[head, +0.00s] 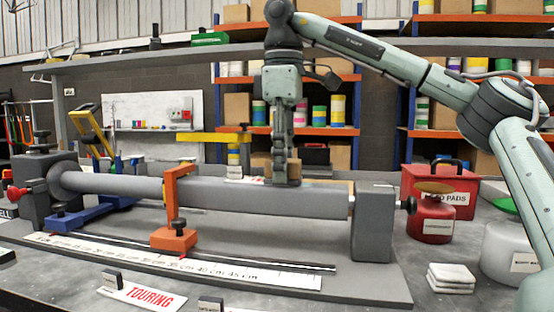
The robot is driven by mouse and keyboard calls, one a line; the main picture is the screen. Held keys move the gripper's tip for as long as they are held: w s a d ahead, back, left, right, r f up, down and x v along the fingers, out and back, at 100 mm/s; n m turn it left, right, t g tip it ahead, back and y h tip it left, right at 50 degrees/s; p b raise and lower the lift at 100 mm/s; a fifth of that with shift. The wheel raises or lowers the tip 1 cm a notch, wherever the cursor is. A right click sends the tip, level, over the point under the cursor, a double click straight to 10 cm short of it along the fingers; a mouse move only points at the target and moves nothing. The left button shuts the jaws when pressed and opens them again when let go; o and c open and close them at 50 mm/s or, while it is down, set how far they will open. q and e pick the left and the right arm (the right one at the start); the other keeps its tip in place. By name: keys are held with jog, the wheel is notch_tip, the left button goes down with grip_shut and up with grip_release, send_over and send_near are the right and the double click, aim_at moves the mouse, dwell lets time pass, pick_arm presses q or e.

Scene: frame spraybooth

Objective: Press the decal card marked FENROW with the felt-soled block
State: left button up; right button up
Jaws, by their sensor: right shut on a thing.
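My right gripper (284,165) reaches down from above and is shut on a small block (294,171), which is mostly hidden by the fingers. It is at the upper side of the long grey tube (230,196), right of its middle; I cannot tell whether the block touches the tube. A pale card with red marks (246,180) shows just left of the fingers, too small to read. A card marked TOURING (150,296) lies at the bench's front edge. No FENROW marking is legible. My left gripper is not in view.
An orange clamp (174,239) straddles the tube, with a ruler (180,262) in front. A grey end block (373,225) holds the tube's right end. A red can (431,217), white pads (451,277) and a red box (466,184) stand on the right.

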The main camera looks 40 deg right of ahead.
jog(key=shift+s+d+p, duration=0.5)
jog(key=shift+s+d, duration=0.2)
jog(key=shift+s, duration=0.05)
jog(key=shift+s+d, duration=0.1)
jog(key=shift+s, duration=0.05)
jog(key=shift+w+a+f+b, duration=0.1)
jog(key=shift+w+a+b, duration=0.2)
jog(key=shift+w+a, duration=0.9)
jog(key=shift+w, duration=0.2)
jog(key=shift+s+d, duration=0.6)
jog(key=shift+s, duration=0.05)
jog(key=shift+s+d, duration=0.2)
jog(key=shift+s, duration=0.05)
jog(key=shift+s+d+p, duration=0.3)
jog(key=shift+s+d, duration=0.1)
jog(key=shift+s, duration=0.1)
